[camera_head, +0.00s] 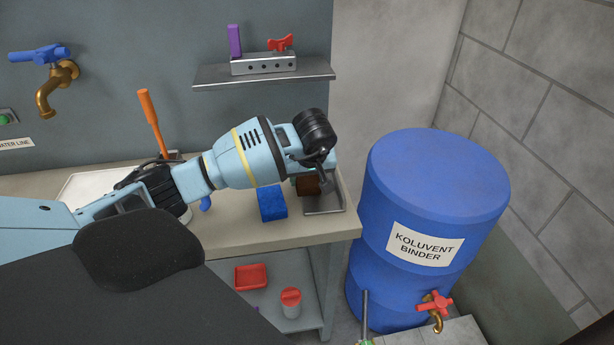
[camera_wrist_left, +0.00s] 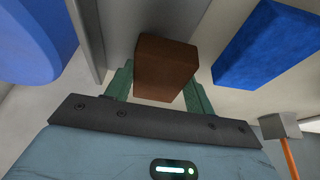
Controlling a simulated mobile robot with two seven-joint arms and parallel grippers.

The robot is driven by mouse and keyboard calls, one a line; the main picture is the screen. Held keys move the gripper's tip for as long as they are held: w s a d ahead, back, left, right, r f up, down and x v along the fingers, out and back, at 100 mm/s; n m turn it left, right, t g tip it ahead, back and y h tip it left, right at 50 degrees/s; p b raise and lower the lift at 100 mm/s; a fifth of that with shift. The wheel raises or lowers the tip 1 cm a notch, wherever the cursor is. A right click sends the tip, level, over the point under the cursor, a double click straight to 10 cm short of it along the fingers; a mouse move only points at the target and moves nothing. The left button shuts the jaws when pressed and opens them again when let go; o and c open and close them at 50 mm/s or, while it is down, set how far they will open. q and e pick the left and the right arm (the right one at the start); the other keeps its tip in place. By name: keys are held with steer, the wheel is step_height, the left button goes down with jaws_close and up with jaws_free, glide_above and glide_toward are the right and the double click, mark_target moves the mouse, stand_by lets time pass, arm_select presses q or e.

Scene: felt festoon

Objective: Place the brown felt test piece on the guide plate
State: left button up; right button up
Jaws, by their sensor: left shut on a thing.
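The brown felt test piece (camera_wrist_left: 165,62) is a small brown block between the green fingers of my left gripper (camera_wrist_left: 160,88), which is shut on it. In the head view the brown piece (camera_head: 308,186) shows partly below the wrist of my left gripper (camera_head: 312,176). It is over or on the grey metal guide plate (camera_head: 326,204) at the right end of the bench. The plate has a raised edge, which also shows in the left wrist view (camera_wrist_left: 88,38). I cannot tell whether the piece touches the plate. My right gripper is not in view.
A blue block (camera_head: 271,204) lies on the bench just left of the plate; it is close in the wrist view too (camera_wrist_left: 265,45). A blue barrel (camera_head: 400,270) stands right of the bench. A wall shelf (camera_head: 215,76) hangs above. An orange-handled tool (camera_head: 150,115) stands behind my arm.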

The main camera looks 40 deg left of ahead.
arm_select(q)
steer(key=shift+f, duration=0.1)
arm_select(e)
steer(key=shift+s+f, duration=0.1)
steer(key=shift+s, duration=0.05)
arm_select(q)
steer(key=shift+f, duration=0.1)
steer(key=o, duration=1.1)
steer(key=shift+c, duration=0.2)
steer(key=shift+r, duration=0.55)
steer(key=v, duration=1.1)
steer(key=shift+p, duration=0.35)
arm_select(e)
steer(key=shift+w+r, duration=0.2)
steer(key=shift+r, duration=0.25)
